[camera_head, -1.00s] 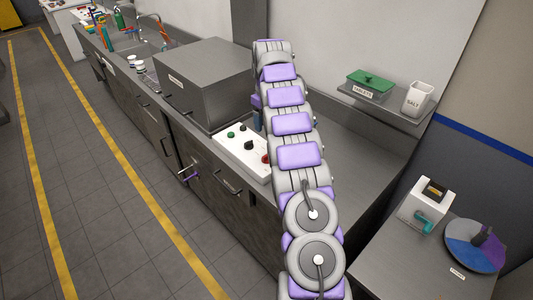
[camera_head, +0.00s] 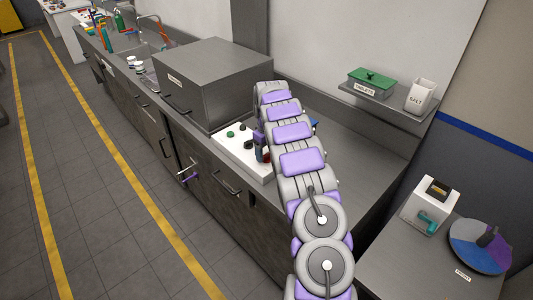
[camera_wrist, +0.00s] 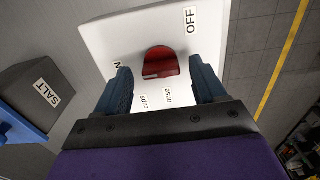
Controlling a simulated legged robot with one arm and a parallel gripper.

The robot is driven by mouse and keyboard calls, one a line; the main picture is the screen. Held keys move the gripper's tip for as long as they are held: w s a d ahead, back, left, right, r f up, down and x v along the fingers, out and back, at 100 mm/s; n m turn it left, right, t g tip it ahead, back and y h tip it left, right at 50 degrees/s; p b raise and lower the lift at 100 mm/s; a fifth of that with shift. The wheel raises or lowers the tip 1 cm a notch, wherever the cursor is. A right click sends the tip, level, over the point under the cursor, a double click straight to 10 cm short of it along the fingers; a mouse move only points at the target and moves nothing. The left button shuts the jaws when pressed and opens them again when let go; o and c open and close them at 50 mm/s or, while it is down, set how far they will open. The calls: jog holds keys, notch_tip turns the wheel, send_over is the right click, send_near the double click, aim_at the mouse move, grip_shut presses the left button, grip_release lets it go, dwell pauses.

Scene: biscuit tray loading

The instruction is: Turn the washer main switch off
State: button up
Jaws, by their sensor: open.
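The red switch knob (camera_wrist: 158,64) sits on a white panel (camera_wrist: 112,36) in the wrist view. An OFF label (camera_wrist: 191,20) is printed above it to the right, and a partly hidden label ending in N (camera_wrist: 117,66) is to its left. My gripper (camera_wrist: 160,72) is open, with one dark blue finger on each side of the knob; whether they touch it is unclear. In the head view my gripper (camera_head: 262,146) is at the right end of the white panel (camera_head: 228,153), largely hiding the red knob.
The panel's green button (camera_head: 230,134) and dark knob (camera_head: 248,143) are left of my gripper. A grey box-shaped machine (camera_head: 206,84) stands behind them. A shelf (camera_head: 385,98) holds a green-lidded box (camera_head: 372,82) and a salt container (camera_head: 421,96).

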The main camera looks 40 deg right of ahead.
jog(key=shift+f, duration=0.15)
jog(key=c, duration=1.1)
